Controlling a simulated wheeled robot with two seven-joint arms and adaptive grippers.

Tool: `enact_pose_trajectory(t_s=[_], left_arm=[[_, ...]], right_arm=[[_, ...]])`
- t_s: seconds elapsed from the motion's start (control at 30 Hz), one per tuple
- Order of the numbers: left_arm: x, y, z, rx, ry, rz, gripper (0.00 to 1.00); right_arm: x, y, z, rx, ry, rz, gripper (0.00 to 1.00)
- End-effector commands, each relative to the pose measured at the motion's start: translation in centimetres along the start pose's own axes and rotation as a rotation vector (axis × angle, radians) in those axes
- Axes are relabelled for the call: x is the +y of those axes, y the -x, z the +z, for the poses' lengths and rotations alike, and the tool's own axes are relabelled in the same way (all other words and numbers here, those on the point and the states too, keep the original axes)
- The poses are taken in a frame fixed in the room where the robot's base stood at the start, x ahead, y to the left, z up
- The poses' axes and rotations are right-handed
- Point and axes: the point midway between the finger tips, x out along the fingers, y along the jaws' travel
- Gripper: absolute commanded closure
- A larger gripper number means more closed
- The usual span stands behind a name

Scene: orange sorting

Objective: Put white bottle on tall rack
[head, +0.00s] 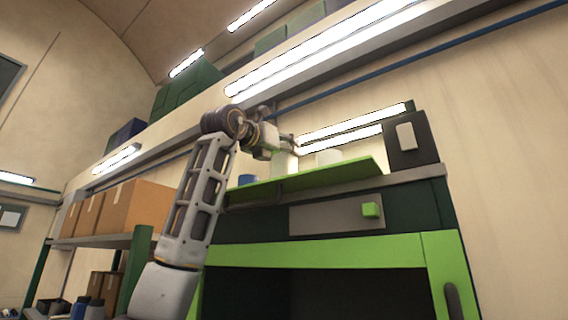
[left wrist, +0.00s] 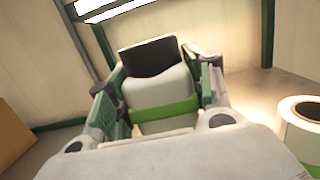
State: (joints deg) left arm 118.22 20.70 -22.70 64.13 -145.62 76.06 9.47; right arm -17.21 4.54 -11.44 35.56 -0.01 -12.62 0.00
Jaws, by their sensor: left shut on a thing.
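My left gripper (head: 278,143) is raised at the top of the dark green and bright green rack (head: 440,245). In the left wrist view my left gripper (left wrist: 160,78) is shut on the white bottle (left wrist: 160,92), which has a dark cap and a green band. In the head view the white bottle (head: 285,163) shows below the fingers, over the rack's bright green top shelf (head: 345,171). I cannot tell whether its base touches the shelf. My right gripper is not in view.
Another white container (head: 328,157) stands on the top shelf to the right of the bottle. A blue item (head: 246,179) is to the left. A dark box (head: 411,140) is at the right end. Cardboard boxes (head: 135,207) sit on a lower shelf at left.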

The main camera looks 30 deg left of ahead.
Motion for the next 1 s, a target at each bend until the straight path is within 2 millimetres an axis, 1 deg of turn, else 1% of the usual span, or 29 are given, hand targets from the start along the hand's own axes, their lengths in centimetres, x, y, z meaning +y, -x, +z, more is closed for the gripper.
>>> enact_pose_trajectory(t_s=[0.3, 0.47, 1.0], left_arm=[[0.0, 0.1, 0.1, -0.003, 0.000, 0.000, 0.82], [0.0, 0.1, -0.2, -0.002, 0.000, 0.000, 0.82], [0.0, 0.6, -3.5, -0.002, 0.000, 0.000, 0.82]], right_arm=[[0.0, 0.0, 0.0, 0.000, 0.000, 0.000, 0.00], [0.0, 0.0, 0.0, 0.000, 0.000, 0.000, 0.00], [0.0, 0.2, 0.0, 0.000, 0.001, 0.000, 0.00]])
